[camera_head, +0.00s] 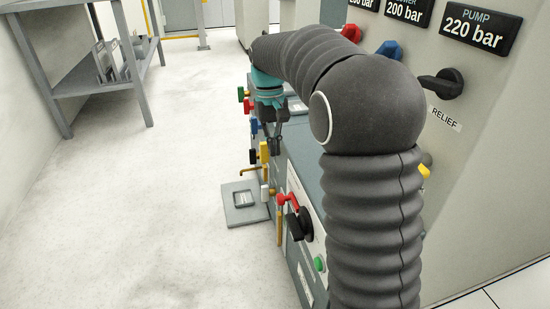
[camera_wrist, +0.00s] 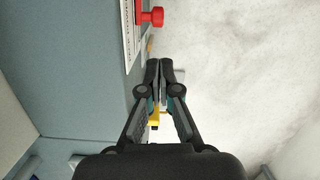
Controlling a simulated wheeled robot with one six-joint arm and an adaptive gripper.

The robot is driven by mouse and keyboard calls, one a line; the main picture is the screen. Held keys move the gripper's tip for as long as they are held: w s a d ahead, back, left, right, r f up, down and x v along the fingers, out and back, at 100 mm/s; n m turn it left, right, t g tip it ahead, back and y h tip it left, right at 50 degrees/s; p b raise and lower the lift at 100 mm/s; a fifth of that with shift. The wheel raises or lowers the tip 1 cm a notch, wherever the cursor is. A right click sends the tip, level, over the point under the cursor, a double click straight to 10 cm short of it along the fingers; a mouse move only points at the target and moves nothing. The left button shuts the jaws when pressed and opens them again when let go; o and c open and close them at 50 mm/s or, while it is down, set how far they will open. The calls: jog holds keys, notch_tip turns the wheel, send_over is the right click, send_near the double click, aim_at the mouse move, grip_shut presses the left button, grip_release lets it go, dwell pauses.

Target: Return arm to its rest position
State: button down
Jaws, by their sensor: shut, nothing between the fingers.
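My gripper (camera_wrist: 159,73) shows in the wrist view with its two dark fingertips together and nothing between them. In the head view my gripper (camera_head: 275,142) hangs beyond the grey machine's near top, at the end of my arm, partly hidden behind other parts. My dark ribbed arm rises at the right, bends over and reaches away to the far left. In the wrist view a red knob (camera_wrist: 152,17) on the machine's side lies beyond the fingertips, and a yellow part (camera_wrist: 154,118) shows beneath the fingers.
A panel with pressure displays (camera_head: 482,29) and a black relief knob (camera_head: 441,84) stands close at the right. The grey machine (camera_head: 309,172) carries a red-handled valve (camera_head: 287,199) and a green button (camera_head: 320,263). A grey shelf (camera_head: 100,82) stands back left. The floor at left is clear.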

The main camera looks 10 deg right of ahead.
jog(key=shift+r, duration=0.2)
jog(key=s+f+t, duration=0.1)
jog(key=s+f, duration=0.3)
jog(key=s+d+r+m+t+p, duration=0.1)
jog(key=s+d+r+t+p, duration=0.1)
jog(key=s, duration=1)
jog(key=s+d+r+t+p, duration=0.2)
jog(key=s+r+t+p, duration=0.2)
jog(key=s+r, duration=0.3)
jog(key=shift+s+r+m+t, duration=0.2)
jog(key=shift+s+m+t, duration=0.15)
jog(key=shift+s, duration=2.1)
